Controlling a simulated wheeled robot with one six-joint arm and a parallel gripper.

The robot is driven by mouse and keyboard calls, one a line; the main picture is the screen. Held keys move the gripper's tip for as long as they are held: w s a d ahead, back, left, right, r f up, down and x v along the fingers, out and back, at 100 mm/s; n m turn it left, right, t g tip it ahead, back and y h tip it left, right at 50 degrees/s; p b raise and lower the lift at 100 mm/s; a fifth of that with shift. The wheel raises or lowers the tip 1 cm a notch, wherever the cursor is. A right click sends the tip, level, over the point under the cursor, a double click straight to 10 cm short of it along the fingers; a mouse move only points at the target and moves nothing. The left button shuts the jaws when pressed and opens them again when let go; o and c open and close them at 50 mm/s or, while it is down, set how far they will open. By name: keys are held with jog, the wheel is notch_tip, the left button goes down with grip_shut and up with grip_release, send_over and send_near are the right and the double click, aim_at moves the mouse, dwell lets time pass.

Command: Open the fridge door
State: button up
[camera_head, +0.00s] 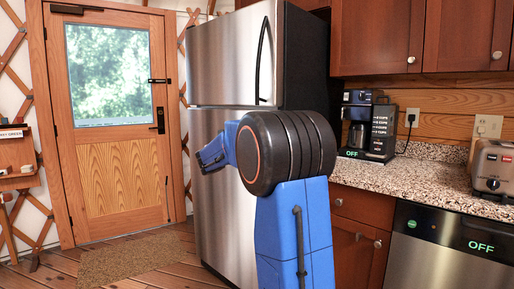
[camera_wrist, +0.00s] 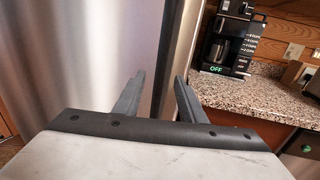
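The fridge (camera_head: 222,60) is stainless steel with dark sides and stands right of the wooden door. Its upper door has a black vertical handle (camera_head: 263,60) and looks shut. The lower door (camera_head: 208,220) also looks shut; my arm covers part of it, and I cannot see a lower handle in the head view. My gripper (camera_head: 212,155) is in front of the lower door, just below the seam. In the wrist view my gripper (camera_wrist: 158,76) has its two fingers apart, with the steel front (camera_wrist: 85,60) and a vertical edge behind them. I see nothing held; contact is unclear.
A granite counter (camera_head: 430,187) with a coffee maker (camera_head: 367,125) and a toaster (camera_head: 493,168) lies right of the fridge, above cabinets and a dishwasher (camera_head: 445,250). Left are a wooden door (camera_head: 115,180), a mat (camera_head: 130,258) and open floor.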

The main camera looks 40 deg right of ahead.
jog(key=shift+x, duration=2.75)
grip_shut()
